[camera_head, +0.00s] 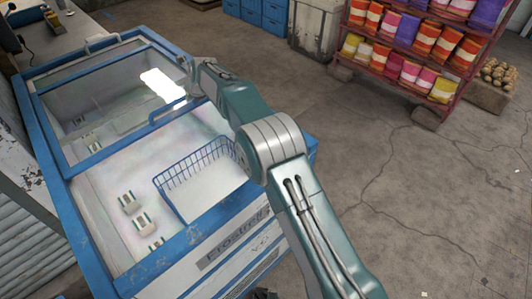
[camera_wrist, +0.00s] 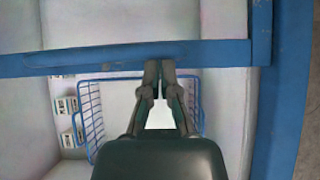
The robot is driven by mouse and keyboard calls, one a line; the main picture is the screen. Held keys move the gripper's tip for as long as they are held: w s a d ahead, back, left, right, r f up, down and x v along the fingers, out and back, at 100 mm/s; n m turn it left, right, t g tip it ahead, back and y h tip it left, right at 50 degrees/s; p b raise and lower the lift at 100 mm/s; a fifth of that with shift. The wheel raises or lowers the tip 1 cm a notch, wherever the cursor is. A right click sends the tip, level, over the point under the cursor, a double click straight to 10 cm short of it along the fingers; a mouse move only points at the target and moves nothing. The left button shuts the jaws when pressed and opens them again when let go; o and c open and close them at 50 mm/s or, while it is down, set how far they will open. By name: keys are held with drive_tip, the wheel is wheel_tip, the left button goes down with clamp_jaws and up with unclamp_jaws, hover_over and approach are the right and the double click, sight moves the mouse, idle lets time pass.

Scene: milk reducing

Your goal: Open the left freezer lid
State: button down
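The chest freezer (camera_head: 187,240) has a blue frame and stands at the left in the head view. Its far part is covered by a blue-framed glass lid (camera_head: 105,88) with a bright reflection. A blue handle (camera_head: 168,110) shows near the crossbar. I cannot tell whether glass covers the near part. My gripper (camera_head: 188,88) is over the freezer's right side, largely hidden by my arm. In the wrist view my gripper's (camera_wrist: 160,67) fingertips are nearly together at the blue crossbar (camera_wrist: 90,60). Nothing is visibly held; contact with the bar is unclear.
A blue wire basket (camera_head: 178,180) and several small cartons (camera_head: 130,203) are inside the freezer. A counter (camera_head: 65,38) is beyond its far end. A rack (camera_head: 405,45) with colourful sacks stands at the back right. The concrete floor (camera_head: 430,190) at the right is clear.

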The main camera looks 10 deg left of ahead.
drive_tip(key=shift+w+a+r, duration=0.1)
drive_tip(key=shift+w+a, duration=0.65)
drive_tip(key=shift+a, duration=0.15)
